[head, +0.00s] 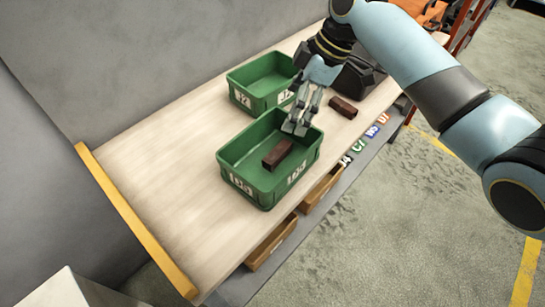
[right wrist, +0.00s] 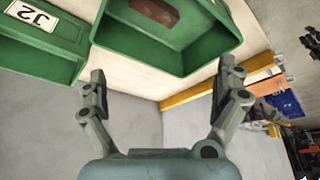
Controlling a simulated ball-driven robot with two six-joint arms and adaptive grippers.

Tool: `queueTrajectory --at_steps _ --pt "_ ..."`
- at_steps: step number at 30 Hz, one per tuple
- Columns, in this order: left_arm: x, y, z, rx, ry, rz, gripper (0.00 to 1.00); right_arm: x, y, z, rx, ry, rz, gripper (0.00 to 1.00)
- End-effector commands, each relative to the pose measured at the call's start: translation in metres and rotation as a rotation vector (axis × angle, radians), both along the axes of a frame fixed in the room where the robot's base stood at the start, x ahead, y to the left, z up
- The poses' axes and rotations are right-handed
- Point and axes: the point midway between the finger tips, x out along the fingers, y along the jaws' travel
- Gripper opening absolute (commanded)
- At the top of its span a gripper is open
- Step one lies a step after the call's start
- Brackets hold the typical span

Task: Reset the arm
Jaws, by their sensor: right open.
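My right gripper (head: 295,126) comes in from the upper right and hangs over the far right end of the near green bin (head: 236,166). In the right wrist view its fingers (right wrist: 162,70) are spread apart with nothing between them. A dark brown block (head: 277,154) lies on the floor of the near bin, apart from the fingers; a brown block also shows inside a green bin (right wrist: 154,12) in the right wrist view. My left gripper is not in view.
A second green bin (head: 236,97) stands behind the near one. Another brown block (head: 343,107) lies on the wooden table (head: 160,185), right of the gripper. A yellow strip (head: 131,215) edges the table's left end. The tabletop left of the bins is bare.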

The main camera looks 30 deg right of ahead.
Motion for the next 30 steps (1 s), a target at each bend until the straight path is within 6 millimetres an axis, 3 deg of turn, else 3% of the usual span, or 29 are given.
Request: queueTrajectory --at_steps 7,22,26,30 --pt "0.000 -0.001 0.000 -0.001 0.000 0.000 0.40 -0.006 -0.009 0.026 0.000 0.000 0.001 1.00" --pt "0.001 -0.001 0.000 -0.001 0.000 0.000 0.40 -0.009 -0.009 0.026 -0.001 0.004 -0.007 1.00" --pt "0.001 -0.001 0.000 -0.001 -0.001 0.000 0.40 -0.038 -0.002 0.012 -0.028 0.030 -0.095 1.00" --pt "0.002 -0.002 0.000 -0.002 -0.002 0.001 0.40 -0.096 0.006 -0.001 -0.080 0.058 -0.310 1.00"
